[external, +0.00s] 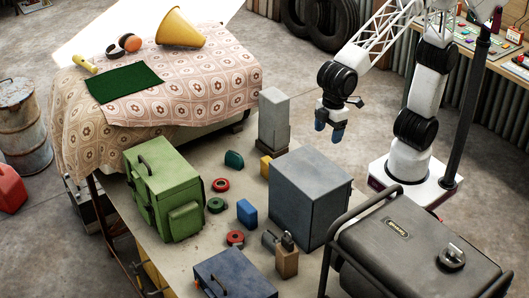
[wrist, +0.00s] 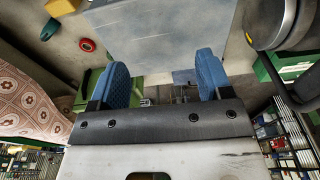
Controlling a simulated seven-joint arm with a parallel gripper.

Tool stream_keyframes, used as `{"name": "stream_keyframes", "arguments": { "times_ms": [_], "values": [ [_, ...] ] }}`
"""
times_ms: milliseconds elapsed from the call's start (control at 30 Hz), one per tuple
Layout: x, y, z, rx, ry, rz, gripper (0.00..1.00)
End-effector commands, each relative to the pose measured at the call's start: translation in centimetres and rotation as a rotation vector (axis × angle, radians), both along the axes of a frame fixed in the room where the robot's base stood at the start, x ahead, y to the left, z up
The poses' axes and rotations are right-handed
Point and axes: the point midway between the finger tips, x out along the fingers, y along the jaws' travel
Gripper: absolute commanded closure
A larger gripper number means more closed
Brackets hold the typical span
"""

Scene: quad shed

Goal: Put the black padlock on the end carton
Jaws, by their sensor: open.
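A small tan carton (external: 287,264) stands at the table's front, right of the middle. A small dark thing that looks like the black padlock (external: 287,241) appears to sit upright on its top. Another small dark grey thing (external: 269,239) is just left of it; I cannot tell what it is. My gripper (external: 329,125) hangs above and beyond the large grey box, well away from the tan carton. In the wrist view its two blue fingertips (wrist: 163,78) are wide apart with nothing between them. I cannot make out the padlock or the tan carton there.
The large grey box (external: 310,195) stands between my gripper and the tan carton. A black generator (external: 410,250) stands at right. A green case (external: 165,190), blue block (external: 247,213), yellow block (external: 266,167), blue toolbox (external: 235,275) and several tape rings share the table.

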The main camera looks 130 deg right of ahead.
Motion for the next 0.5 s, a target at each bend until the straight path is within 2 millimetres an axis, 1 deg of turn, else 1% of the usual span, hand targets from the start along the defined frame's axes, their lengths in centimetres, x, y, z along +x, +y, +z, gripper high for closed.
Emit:
{"name": "stream_keyframes", "arguments": {
  "times_ms": [33, 100, 267, 500],
  "values": [
    [-1.7, -0.6, 0.3, 0.000, -0.009, -0.001, 0.28],
    [-3.8, -1.3, 0.3, 0.000, -0.017, -0.001, 0.28],
    [-8.6, -2.8, 0.2, -0.002, -0.036, -0.005, 0.28],
    [-15.7, -4.7, -0.8, -0.005, -0.064, -0.008, 0.28]
  ]
}}
